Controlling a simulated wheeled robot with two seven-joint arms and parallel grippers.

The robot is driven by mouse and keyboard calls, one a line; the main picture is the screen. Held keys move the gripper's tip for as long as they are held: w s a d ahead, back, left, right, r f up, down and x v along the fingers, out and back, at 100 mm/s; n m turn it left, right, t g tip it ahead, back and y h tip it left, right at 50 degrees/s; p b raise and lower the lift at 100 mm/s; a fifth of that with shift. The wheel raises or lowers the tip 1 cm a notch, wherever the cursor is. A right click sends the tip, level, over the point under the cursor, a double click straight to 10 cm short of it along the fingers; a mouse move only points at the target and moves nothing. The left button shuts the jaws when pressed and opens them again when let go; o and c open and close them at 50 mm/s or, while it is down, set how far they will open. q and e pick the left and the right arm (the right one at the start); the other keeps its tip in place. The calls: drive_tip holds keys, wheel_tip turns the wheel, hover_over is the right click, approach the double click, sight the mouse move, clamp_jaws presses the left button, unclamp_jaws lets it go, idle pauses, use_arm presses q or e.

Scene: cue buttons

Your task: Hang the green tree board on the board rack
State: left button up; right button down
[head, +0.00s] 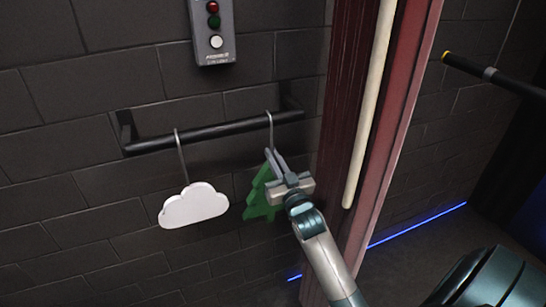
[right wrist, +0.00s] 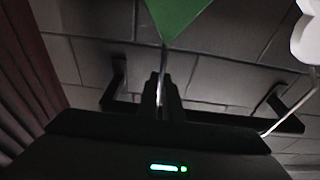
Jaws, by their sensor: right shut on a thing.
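The green tree board (head: 261,193) hangs below the black bar of the board rack (head: 215,132), near the bar's right end. Its metal hook (head: 270,130) reaches up to the bar and appears to be over it. My right gripper (head: 277,164) is shut on the tree board's hook, just above the green part, and covers some of the board. In the right wrist view the fingers (right wrist: 163,98) close on the thin hook, with the green board (right wrist: 178,20) at the top edge. My left gripper is not in view.
A white cloud board (head: 193,205) hangs from the rack's left part. A grey button box (head: 213,32) is on the dark brick wall above. A reddish post (head: 394,130) with a pale pole (head: 369,105) stands close to the right of my gripper.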

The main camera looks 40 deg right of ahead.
drive_tip(key=shift+r, duration=0.2)
drive_tip(key=c, duration=1.8)
unclamp_jaws()
drive_tip(key=shift+s, duration=0.1)
drive_tip(key=shift+c, duration=0.2)
drive_tip(key=o, duration=0.5)
drive_tip(key=shift+f, duration=0.3)
drive_tip(key=shift+r, duration=0.15)
drive_tip(key=shift+s, duration=0.1)
drive_tip(key=shift+p+v, duration=0.9)
drive_tip(key=shift+v, duration=4.45)
